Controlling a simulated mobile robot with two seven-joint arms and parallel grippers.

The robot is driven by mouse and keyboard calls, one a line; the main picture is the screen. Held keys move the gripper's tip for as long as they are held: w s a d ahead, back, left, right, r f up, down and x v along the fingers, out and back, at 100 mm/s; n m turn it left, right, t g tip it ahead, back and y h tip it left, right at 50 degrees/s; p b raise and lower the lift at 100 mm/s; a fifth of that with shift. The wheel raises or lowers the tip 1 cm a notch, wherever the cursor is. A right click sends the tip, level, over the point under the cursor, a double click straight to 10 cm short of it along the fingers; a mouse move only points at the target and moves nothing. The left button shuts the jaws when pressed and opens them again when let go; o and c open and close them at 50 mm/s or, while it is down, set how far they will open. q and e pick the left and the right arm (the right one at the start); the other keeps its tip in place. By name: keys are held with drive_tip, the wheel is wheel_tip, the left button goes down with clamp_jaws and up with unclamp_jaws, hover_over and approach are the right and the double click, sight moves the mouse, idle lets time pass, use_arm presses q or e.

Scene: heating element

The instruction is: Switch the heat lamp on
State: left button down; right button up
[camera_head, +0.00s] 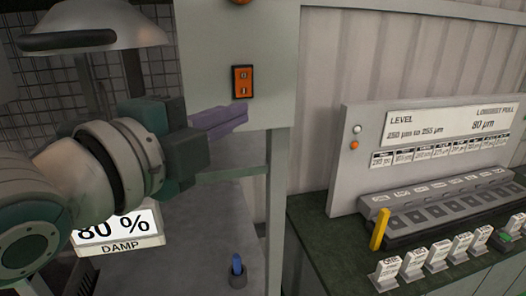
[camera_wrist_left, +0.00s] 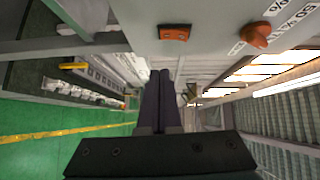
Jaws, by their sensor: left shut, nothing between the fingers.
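An orange switch with a dark frame (camera_head: 243,82) is set in the grey upright panel (camera_head: 280,60). It also shows in the left wrist view (camera_wrist_left: 174,33), above the fingertips. My left gripper (camera_head: 243,112) has its purple fingers shut and empty. In the head view its tips appear just below the switch. In the left wrist view the fingers (camera_wrist_left: 160,75) point forward with a gap between them and the switch. My right gripper is out of view.
An orange knob (camera_wrist_left: 258,36) sticks out of the same panel. A sign reading "80 % DAMP" (camera_head: 118,243) and a blue peg (camera_head: 237,265) stand below my arm. At the right, a dark green bench (camera_head: 335,250) bears a level board (camera_head: 430,130), a yellow stick (camera_head: 379,229) and several labelled blocks.

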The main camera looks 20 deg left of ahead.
use_arm(q)
drive_tip(key=b+v, duration=0.3)
drive_tip(key=v, duration=0.4)
drive_tip(key=shift+s+a+f, duration=0.15)
drive_tip(key=shift+s+f, duration=0.2)
drive_tip(key=shift+f, duration=0.15)
